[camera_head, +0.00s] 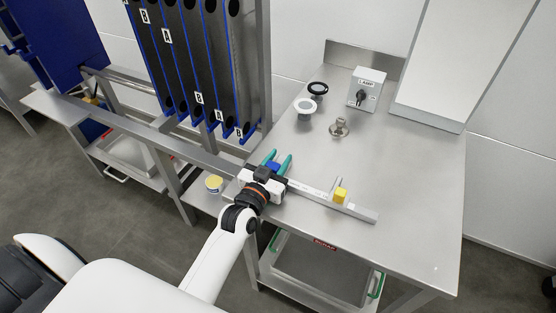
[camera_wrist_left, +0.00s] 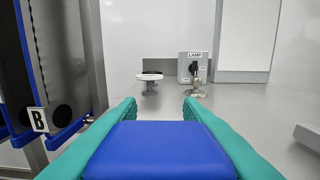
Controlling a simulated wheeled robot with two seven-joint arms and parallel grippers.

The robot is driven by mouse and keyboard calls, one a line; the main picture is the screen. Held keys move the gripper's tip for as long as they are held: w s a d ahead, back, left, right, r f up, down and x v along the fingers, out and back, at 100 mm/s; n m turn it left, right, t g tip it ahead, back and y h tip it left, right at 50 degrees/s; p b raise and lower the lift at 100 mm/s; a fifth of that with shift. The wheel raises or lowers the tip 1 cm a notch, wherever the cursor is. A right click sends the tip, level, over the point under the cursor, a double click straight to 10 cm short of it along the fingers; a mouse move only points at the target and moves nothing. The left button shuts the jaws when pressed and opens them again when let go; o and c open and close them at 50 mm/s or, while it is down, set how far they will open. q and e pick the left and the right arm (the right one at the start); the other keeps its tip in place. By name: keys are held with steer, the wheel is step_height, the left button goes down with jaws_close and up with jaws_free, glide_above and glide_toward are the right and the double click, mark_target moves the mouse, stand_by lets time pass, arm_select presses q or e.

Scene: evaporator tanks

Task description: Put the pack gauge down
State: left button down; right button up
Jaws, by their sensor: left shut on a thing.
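The pack gauge (camera_head: 310,191) is a long pale bar with fine markings and a yellow slider (camera_head: 340,195). It extends right from my left gripper along the front of the steel table. My left gripper (camera_head: 276,160) has teal fingers shut on a blue block, which appears to be the gauge's grip. In the left wrist view the blue block (camera_wrist_left: 160,150) fills the space between the fingers. Part of a grey bar (camera_wrist_left: 308,136) shows at the right edge there. I cannot tell whether the gauge touches the tabletop. My right gripper is not in view.
The steel table (camera_head: 410,170) has clear room at its middle and right. A grey lamp switch box (camera_head: 367,90), a white disc on a stand (camera_head: 305,105), a black ring (camera_head: 318,88) and a metal knob (camera_head: 340,127) stand toward the back. Tall lettered plates (camera_head: 190,60) rise at the left.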

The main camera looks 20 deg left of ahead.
arm_select(q)
steer(key=c, duration=1)
jaws_free()
steer(key=shift+r, duration=0.1)
steer(key=s+b, duration=0.1)
steer(key=s, duration=1)
steer(key=shift+s+a, duration=0.15)
steer(key=shift+s, duration=0.4)
